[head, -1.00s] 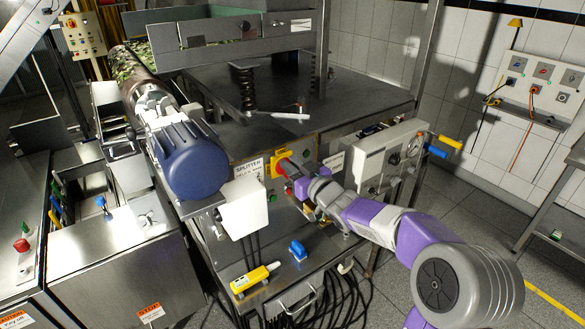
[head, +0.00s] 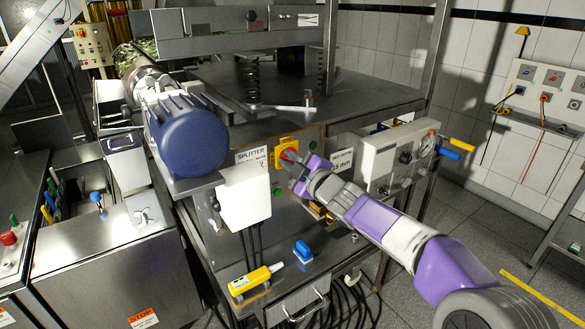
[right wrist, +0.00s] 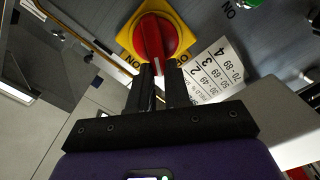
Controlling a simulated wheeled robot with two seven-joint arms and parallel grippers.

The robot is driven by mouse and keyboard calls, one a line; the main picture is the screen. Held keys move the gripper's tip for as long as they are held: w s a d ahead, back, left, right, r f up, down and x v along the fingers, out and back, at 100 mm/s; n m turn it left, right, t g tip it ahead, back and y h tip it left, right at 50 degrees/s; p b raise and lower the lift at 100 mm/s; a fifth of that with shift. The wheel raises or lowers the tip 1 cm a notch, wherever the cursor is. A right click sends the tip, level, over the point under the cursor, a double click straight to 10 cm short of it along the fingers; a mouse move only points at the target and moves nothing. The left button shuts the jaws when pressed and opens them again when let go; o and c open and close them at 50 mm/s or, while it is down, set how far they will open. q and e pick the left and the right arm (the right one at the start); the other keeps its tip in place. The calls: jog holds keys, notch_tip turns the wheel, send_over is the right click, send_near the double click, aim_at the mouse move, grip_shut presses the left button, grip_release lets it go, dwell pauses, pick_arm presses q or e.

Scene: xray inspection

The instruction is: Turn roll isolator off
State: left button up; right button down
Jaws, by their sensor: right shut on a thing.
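A rotary isolator switch with a red knob (head: 289,152) on a yellow plate (head: 279,167) is on the front panel of the steel machine, right by the "SPLITTER" label. In the right wrist view the red knob (right wrist: 154,38) sits on its yellow plate (right wrist: 128,38), with its handle pointing down at my fingers. My right gripper (head: 296,163) is shut on the red knob's handle; its dark fingers (right wrist: 154,76) also show in the right wrist view. The fingers cover part of the plate's lettering. My left gripper is not in view.
A blue motor (head: 188,138) and a white box (head: 244,195) are left of the switch. A grey control box (head: 392,158) is to the right. A yellow pendant (head: 256,279) and a blue connector (head: 303,252) lie below. Cables hang under the machine.

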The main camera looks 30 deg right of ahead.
jog(key=shift+a+f+n+b, duration=0.1)
jog(key=shift+f+n+b, duration=0.15)
jog(key=shift+n+b, duration=0.65)
jog(key=shift+a+f+n+b, duration=0.1)
jog(key=shift+f+n+b, duration=0.3)
jog(key=shift+n, duration=0.9)
jog(key=shift+a+f+n+b, duration=0.1)
jog(key=shift+f+n+b, duration=0.05)
jog(key=shift+n+b, duration=0.8)
jog(key=shift+d+n, duration=0.1)
jog(key=shift+n, duration=0.25)
jog(key=c, duration=1.1)
grip_release()
jog(key=shift+s, duration=0.15)
jog(key=s, duration=0.2)
jog(key=s+p, duration=0.1)
jog(key=s, duration=0.4)
jog(key=shift+s+d, duration=0.15)
jog(key=shift+d, duration=0.15)
